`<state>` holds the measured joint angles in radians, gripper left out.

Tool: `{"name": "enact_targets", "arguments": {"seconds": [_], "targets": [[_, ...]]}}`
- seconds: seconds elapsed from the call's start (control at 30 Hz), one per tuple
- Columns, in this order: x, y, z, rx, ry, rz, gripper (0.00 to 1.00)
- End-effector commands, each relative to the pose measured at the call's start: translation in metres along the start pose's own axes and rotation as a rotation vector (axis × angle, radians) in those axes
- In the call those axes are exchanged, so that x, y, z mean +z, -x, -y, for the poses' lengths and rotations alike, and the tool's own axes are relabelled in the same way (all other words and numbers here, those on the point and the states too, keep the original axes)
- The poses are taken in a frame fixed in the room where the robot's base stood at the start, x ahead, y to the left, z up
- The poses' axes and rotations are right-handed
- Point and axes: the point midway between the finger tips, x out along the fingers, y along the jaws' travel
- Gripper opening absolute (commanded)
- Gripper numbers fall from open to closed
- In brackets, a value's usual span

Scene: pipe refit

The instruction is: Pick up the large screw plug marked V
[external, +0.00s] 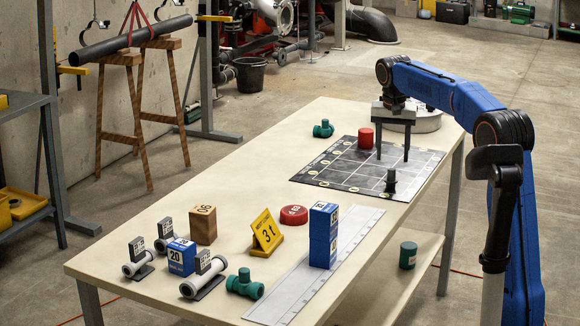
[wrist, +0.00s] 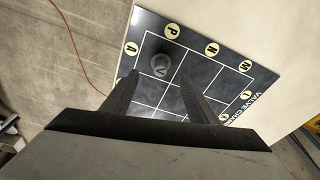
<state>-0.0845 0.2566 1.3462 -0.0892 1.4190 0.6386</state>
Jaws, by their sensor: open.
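A grey screw plug with a V on its round top (wrist: 160,66) stands on the dark chart board in the wrist view. In the external view a dark grey plug (external: 390,181) stands upright on the near right part of the gridded chart board (external: 345,184). My gripper (external: 392,159) is open and empty, pointing down above the board, with its fingertips higher than the plug and apart from it. In the wrist view my gripper's fingers (wrist: 158,78) spread either side, with the plug showing between and just beyond their tips.
A red cylinder (external: 365,138) stands on the board behind my fingers. A green fitting (external: 323,129) lies beyond the board. Blue blocks (external: 323,235), a yellow 3 t sign (external: 266,231) and pipe parts fill the table's near end. Most squares are bare.

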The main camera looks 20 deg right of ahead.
Motion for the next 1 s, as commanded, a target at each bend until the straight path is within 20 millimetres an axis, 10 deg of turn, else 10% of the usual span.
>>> {"name": "enact_targets", "arguments": {"seconds": [1.0], "targets": [[0.004, -0.069, 0.001, -0.001, 0.0, -0.001, 0.44]]}}
